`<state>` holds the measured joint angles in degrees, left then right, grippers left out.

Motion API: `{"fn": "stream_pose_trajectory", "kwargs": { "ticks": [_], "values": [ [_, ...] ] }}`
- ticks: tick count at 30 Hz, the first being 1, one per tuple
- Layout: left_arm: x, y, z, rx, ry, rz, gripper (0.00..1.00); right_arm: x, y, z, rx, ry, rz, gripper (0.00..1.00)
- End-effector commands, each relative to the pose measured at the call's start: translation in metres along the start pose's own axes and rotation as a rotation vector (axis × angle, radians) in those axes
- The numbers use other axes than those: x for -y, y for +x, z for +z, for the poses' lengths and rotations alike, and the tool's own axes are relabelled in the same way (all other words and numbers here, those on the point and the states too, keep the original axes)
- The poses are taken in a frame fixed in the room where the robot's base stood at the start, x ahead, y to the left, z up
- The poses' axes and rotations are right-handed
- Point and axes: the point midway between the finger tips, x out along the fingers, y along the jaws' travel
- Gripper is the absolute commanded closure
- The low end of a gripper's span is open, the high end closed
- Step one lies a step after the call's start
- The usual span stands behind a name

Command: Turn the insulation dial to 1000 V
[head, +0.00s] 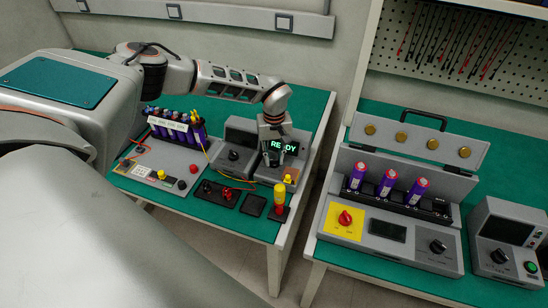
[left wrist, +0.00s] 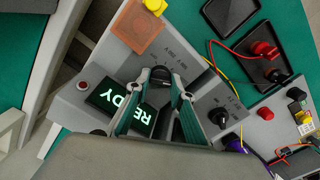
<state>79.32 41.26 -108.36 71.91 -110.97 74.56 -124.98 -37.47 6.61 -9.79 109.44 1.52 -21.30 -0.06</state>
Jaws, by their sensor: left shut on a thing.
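The insulation tester (head: 270,172) is a grey sloped box with a lit display reading READY (head: 284,146), at the right end of the left bench. My left gripper (head: 272,155) reaches down over its front. In the left wrist view the two fingers (left wrist: 160,98) are closed on the dark insulation dial (left wrist: 160,73), between the display and the printed scale (left wrist: 174,60). The fingers hide most of the dial, so I cannot read its setting. The head view hides the dial behind the gripper. My right gripper is not in view.
Left of the tester stands another grey unit with a black knob (head: 233,155). Black trays (head: 254,206), a red-and-yellow tool (head: 280,196) and probe leads lie in front. The right bench carries a separate battery tester (head: 386,228).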

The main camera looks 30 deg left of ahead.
Motion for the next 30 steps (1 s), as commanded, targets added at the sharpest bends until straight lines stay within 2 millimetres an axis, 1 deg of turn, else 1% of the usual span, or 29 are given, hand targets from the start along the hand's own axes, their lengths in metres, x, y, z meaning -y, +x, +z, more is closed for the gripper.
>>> {"fn": "stream_pose_trajectory", "kwargs": {
  "ticks": [16, 17, 18, 26, 30],
  "values": [
    [-0.0004, -0.0001, 0.0003, 0.000, 0.023, 0.000, 0.99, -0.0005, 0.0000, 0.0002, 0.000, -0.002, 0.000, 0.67],
    [-0.0003, 0.0000, 0.0003, 0.000, 0.023, 0.000, 0.70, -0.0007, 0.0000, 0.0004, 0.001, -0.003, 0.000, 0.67],
    [-0.0003, 0.0000, 0.0003, 0.000, 0.023, 0.000, 0.61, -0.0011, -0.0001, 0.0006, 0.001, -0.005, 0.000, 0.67],
    [-0.0002, 0.0000, 0.0002, 0.000, 0.022, 0.000, 0.61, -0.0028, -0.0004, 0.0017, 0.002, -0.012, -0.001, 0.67],
    [-0.0003, -0.0034, -0.0004, -0.001, 0.021, 0.001, 0.61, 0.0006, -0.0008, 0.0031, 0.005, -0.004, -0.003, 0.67]
  ]
}}
